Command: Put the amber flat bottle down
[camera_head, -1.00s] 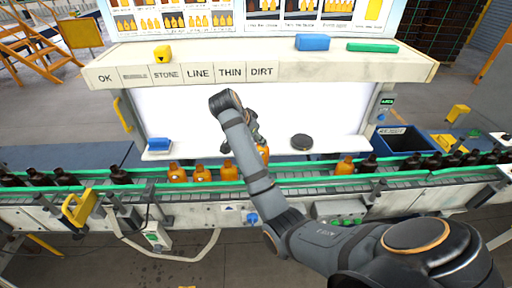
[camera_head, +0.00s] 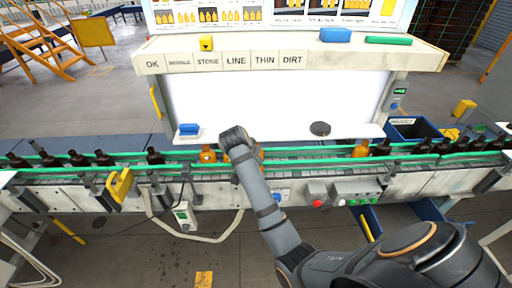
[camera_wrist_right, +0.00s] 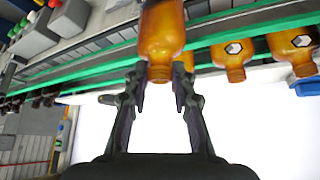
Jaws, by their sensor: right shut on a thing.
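My right gripper (camera_wrist_right: 160,80) is shut around the neck of the amber flat bottle (camera_wrist_right: 162,35) in the right wrist view. That picture is upside down, so the bottle's neck points down in it. In the head view the right gripper (camera_head: 240,146) is over the conveyor, mostly hidden behind its own wrist. Amber bottles (camera_head: 208,153) show on both sides of the wrist; I cannot tell which is the held one there. Whether its base touches the belt is hidden. My left gripper is not in view.
The conveyor belt with green rails (camera_head: 330,152) runs across the picture. Dark bottles (camera_head: 155,155) stand left, more to the right. Two amber bottles (camera_wrist_right: 292,45) stand beside the held one. A white lit panel (camera_head: 275,98) stands behind; a black disc (camera_head: 320,128) lies before it.

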